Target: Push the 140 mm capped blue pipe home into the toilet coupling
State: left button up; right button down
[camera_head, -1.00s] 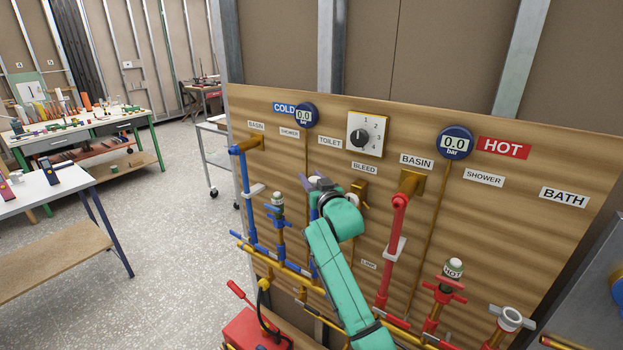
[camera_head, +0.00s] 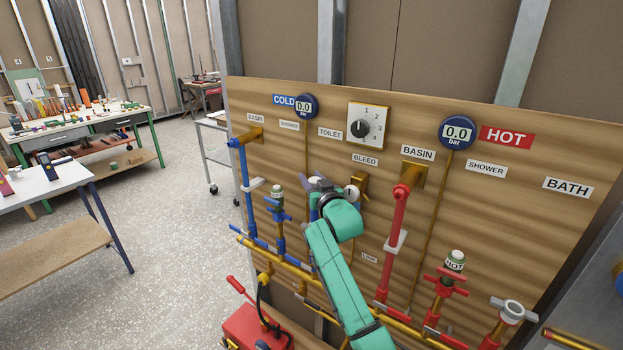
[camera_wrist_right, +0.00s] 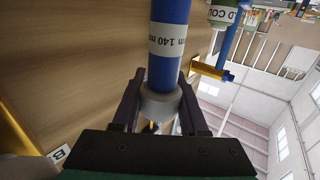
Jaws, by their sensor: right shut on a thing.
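The blue pipe (camera_wrist_right: 168,62) runs up the right wrist view, with a white label reading "140 mm". Its pale cap (camera_wrist_right: 160,103) sits between the fingers of my right gripper (camera_wrist_right: 158,95), which is shut on it. In the head view, the right gripper (camera_head: 318,186) is in front of the board, below the TOILET label (camera_head: 330,133). A bit of blue pipe (camera_head: 313,206) shows beside it there, roughly upright. The toilet coupling and the pipe's far end are hidden by my arm or out of frame. My left gripper is not in view.
The wooden board (camera_head: 290,165) stands close behind the gripper. Blue cold pipework (camera_head: 243,175) with a valve (camera_head: 278,212) is at the left, and a red pipe (camera_head: 396,225) is close at the right. A red test pump (camera_head: 252,328) stands below.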

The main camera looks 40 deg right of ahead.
jog(key=shift+f+b, duration=0.3)
jog(key=shift+f, duration=0.25)
jog(key=shift+c, duration=1.8)
grip_release()
notch_tip(320, 180, up, 20)
jog(key=b, duration=0.3)
jog(key=shift+b, duration=0.3)
jog(key=shift+f, duration=0.1)
